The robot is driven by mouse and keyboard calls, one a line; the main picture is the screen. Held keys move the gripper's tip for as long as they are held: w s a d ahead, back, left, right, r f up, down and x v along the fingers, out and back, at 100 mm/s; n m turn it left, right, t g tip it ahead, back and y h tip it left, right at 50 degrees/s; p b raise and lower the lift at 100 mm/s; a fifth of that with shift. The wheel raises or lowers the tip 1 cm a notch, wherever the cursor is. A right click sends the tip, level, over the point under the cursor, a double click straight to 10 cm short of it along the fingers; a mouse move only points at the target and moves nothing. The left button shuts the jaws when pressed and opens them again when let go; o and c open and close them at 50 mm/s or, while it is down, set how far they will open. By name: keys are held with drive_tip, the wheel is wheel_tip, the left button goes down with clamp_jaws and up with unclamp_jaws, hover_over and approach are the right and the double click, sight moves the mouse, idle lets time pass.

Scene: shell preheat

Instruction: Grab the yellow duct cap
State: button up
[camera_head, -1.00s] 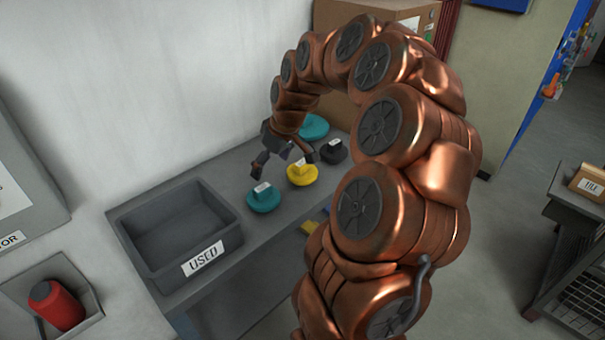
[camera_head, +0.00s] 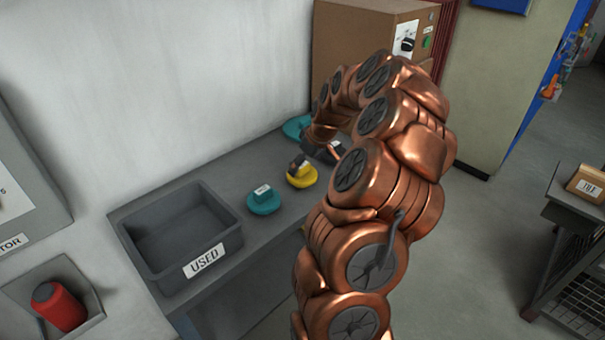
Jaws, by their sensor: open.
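The yellow duct cap (camera_head: 302,180) lies on the grey bench, right of a teal cap with a white label (camera_head: 263,201). My gripper (camera_head: 312,157) is open and low over the yellow cap's far side. One dark finger shows right at the cap's raised grip, partly covering it; I cannot tell whether it touches. The other finger is largely hidden by my copper arm. A second teal cap (camera_head: 296,127) sits farther back, partly hidden behind my wrist. The dark cap is not clearly visible now.
A grey bin labelled USED (camera_head: 160,268) stands on the bench (camera_head: 232,172) at left, against the wall. A red object (camera_head: 58,306) sits in a holder at lower left.

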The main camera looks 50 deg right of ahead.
drive_tip(key=shift+p+x, duration=0.65)
drive_tip(key=shift+x, duration=1.35)
drive_tip(key=shift+w+a+r, duration=0.1)
drive_tip(key=shift+w, duration=0.05)
drive_tip(key=shift+c, duration=0.4)
drive_tip(key=c, duration=0.9)
